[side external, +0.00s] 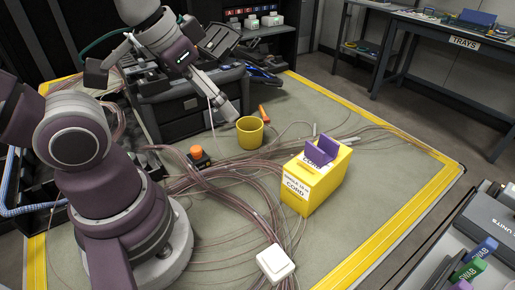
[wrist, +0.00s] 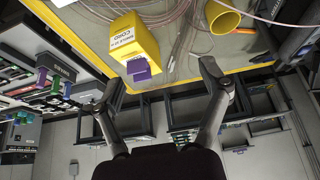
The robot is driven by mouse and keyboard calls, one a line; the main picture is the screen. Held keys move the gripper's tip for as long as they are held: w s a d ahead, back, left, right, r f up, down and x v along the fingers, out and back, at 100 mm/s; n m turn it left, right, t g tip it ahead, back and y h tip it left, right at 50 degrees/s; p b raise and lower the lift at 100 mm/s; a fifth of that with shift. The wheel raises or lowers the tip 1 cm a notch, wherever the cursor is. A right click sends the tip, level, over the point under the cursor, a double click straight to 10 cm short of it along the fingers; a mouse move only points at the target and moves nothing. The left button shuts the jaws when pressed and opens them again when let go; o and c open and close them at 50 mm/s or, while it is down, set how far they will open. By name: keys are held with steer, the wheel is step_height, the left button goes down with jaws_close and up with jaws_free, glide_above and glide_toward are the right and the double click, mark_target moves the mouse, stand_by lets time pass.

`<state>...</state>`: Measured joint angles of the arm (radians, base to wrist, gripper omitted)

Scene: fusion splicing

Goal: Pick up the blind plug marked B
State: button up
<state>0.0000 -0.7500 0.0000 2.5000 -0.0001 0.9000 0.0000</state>
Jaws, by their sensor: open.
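I cannot make out a blind plug marked B in either view. At the back of the side external view, a row of coloured letter labels (side external: 254,11) runs along a shelf, with small white blocks (side external: 269,20) below it; their own markings are too small to read. My gripper (side external: 228,108) hangs above the mat beside the yellow cup (side external: 250,133), well in front of that shelf. In the wrist view my gripper (wrist: 160,78) has its two fingers spread wide with nothing between them.
A yellow cord box (side external: 318,182) with a purple piece on top stands on the grey mat among loose cables. An orange-topped button (side external: 197,156) and a white block (side external: 275,263) are nearby. A grey case (side external: 190,95) stands behind. The trays table (side external: 440,28) is at back right.

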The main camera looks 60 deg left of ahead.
steer(key=n+g, duration=0.5)
steer(key=n, duration=1.2)
glide_above(196, 148)
steer(key=d, duration=0.1)
step_height(196, 148, down, 10)
steer(key=shift+r, duration=0.1)
steer(key=shift+n+g, duration=0.3)
steer(key=shift+n, duration=0.3)
steer(key=f, duration=0.7)
steer(key=a+f, duration=0.1)
steer(key=f, duration=0.3)
steer(key=shift+r, duration=0.1)
steer(key=c, duration=1.3)
steer(key=shift+o, duration=0.2)
steer(key=shift+r, duration=0.1)
